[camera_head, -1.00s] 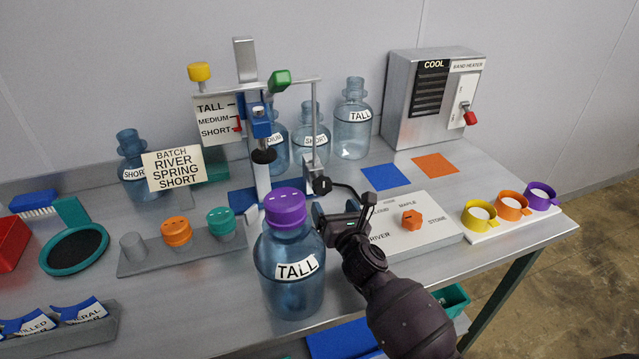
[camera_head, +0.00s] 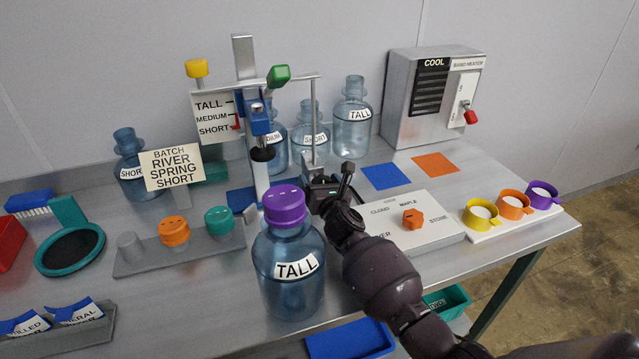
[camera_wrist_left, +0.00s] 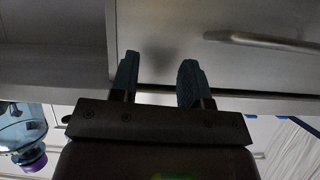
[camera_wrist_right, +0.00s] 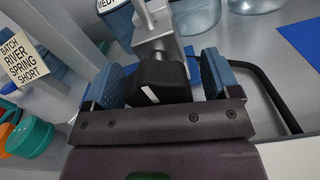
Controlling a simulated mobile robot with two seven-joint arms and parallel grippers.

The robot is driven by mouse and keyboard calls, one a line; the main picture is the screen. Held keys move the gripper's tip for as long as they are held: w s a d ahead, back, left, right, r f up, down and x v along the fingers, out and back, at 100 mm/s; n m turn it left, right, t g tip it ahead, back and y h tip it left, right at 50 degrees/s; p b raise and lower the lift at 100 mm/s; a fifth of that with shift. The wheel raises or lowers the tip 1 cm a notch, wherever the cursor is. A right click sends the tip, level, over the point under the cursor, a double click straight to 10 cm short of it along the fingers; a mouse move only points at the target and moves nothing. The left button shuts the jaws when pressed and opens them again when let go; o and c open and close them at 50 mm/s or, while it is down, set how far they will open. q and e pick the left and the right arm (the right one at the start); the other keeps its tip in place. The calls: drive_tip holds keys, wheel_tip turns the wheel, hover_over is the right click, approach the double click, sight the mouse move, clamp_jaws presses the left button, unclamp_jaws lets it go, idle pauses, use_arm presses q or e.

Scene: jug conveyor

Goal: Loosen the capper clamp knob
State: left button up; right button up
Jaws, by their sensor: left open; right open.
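The capper (camera_head: 246,80) stands mid-bench with a height scale, a yellow knob and a green handle. A black knob with a white mark (camera_wrist_right: 158,84), on a metal block of the capper, sits between the open fingers of my right gripper (camera_wrist_right: 160,75) in the right wrist view. Finger contact with it is not clear. In the head view my right gripper (camera_head: 320,190) is at the capper's right post and mostly hides this knob. My left gripper (camera_wrist_left: 158,75) is open and empty below grey drawer fronts, outside the head view.
A tall bottle with a purple cap (camera_head: 286,270) stands close left of my right gripper. A dial panel (camera_head: 440,238) lies to the right. A cap rack (camera_head: 150,262) and batch sign (camera_head: 170,167) stand left; more bottles (camera_head: 352,135) stand behind.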

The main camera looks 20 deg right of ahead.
drive_tip(key=c, duration=0.9)
